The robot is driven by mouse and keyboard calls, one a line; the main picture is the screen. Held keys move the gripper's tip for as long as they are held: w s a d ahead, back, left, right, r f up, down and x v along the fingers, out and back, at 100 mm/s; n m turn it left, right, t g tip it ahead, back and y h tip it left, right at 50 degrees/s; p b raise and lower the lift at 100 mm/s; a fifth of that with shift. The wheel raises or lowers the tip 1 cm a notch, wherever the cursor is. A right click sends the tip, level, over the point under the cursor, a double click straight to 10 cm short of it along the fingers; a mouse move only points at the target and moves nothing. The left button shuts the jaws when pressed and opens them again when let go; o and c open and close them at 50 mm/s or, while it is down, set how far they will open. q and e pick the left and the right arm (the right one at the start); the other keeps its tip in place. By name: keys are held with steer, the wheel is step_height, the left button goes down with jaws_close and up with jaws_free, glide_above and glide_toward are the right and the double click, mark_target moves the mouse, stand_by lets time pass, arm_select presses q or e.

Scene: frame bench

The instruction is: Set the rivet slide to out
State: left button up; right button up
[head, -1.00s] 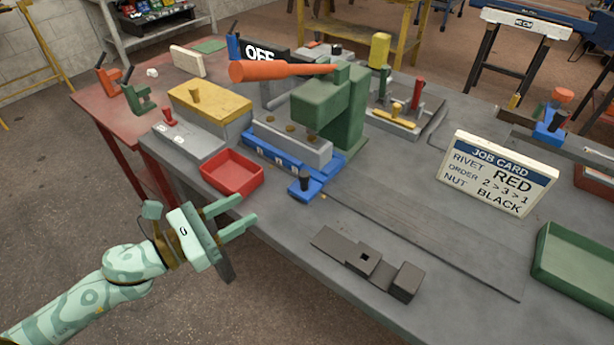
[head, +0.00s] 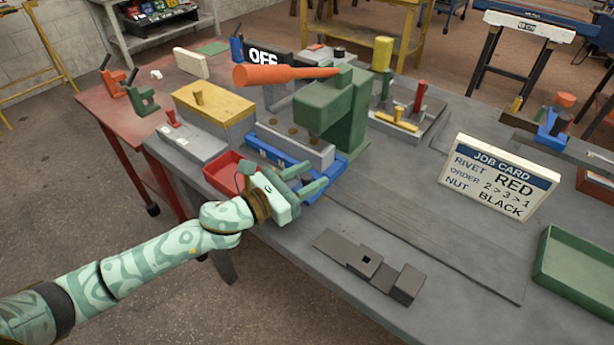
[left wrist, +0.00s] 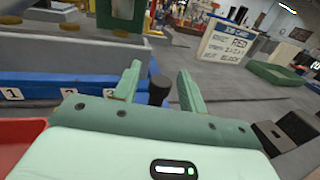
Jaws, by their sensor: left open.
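The blue slide (head: 270,152) runs along the front of the green press (head: 335,112), with a grey block with several round brown spots above it. In the left wrist view the blue slide (left wrist: 30,84) carries the labels 1, 2 and 3. Its black knob (left wrist: 158,90) stands upright between the fingers of my left gripper (left wrist: 159,82). The fingers are open, one on each side, with gaps visible; contact cannot be told. In the head view my left gripper (head: 314,177) reaches over the slide's front end and hides the knob. My right gripper is out of view.
A red tray (head: 218,165) sits beside my left wrist. A dark metal bracket (head: 368,262) lies on the grey bench to the right. A job card (head: 498,178) stands farther right, near a green tray (head: 575,262).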

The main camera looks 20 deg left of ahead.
arm_select(q)
jaws_close()
steer(key=shift+s+d, duration=0.2)
steer(key=shift+d, duration=0.2)
steer(key=s+d+p, duration=0.1)
steer(key=d, duration=0.3)
steer(key=s+d+p, duration=0.1)
steer(key=s+d, duration=0.1)
steer(key=d, duration=0.2)
steer(key=s+d+p, duration=0.1)
steer(key=d, duration=0.4)
steer(key=shift+s+d+p, duration=0.1)
steer(key=shift+s+p, duration=0.25)
steer(key=shift+s, duration=0.05)
jaws_free()
